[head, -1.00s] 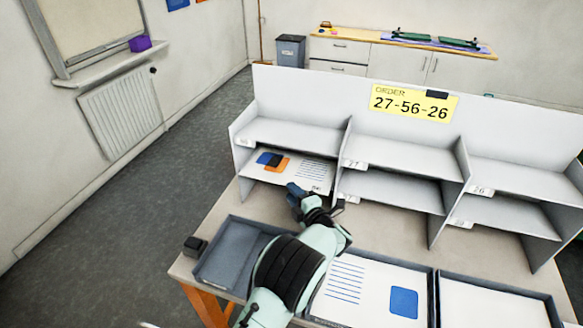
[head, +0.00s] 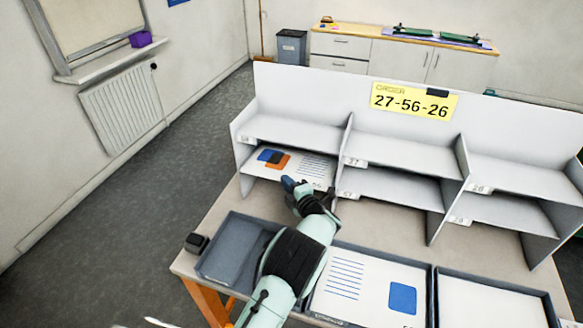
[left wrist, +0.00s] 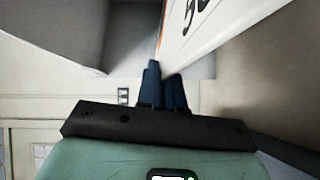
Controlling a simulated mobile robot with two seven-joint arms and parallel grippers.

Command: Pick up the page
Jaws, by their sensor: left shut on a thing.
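A white page (head: 312,170) with blue, orange and black squares and printed lines lies in the lower left compartment of the grey sorting shelf. Its front edge reaches the compartment opening. My left gripper (head: 289,184) is at that front edge, shut on the page. In the left wrist view the dark fingertips (left wrist: 165,82) are close together at the edge of the page (left wrist: 210,28), which shows part of a printed number. The rear of the page is partly hidden by the shelf above. My right gripper is not in view.
The other shelf compartments (head: 400,190) look empty. In front stand a grey left tray (head: 230,250) with no page visible, a middle tray holding a lined page with a blue square (head: 375,285), and a right tray with a blank white sheet (head: 485,305). A yellow order sign (head: 413,102) reads 27-56-26.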

